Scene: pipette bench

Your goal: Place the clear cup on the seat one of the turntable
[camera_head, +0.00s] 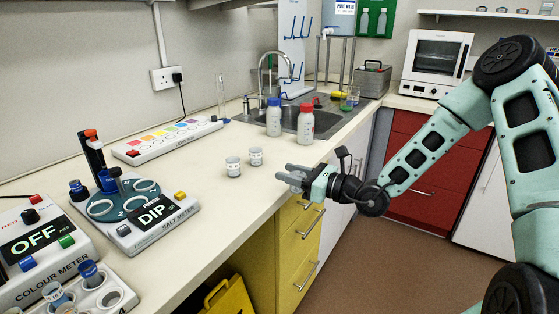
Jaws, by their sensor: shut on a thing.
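My gripper (289,176) is over the front edge of the bench, right of the middle of the view. It is shut on a small, pale see-through thing that looks like the clear cup (297,179); the fingers hide much of it. The turntable (124,203) is a teal disc with round seats on the salt meter (155,229), at the left of the bench, well away from my gripper. I cannot clearly read which seat is one. A dark upright post with an orange top stands behind the disc.
Two small labelled cups (233,167) (256,156) stand between my gripper and the salt meter. Blue-capped (274,120) and red-capped (306,126) bottles stand by the sink. A colour meter (40,255) and a cup rack (113,297) are at lower left. Bare bench lies between.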

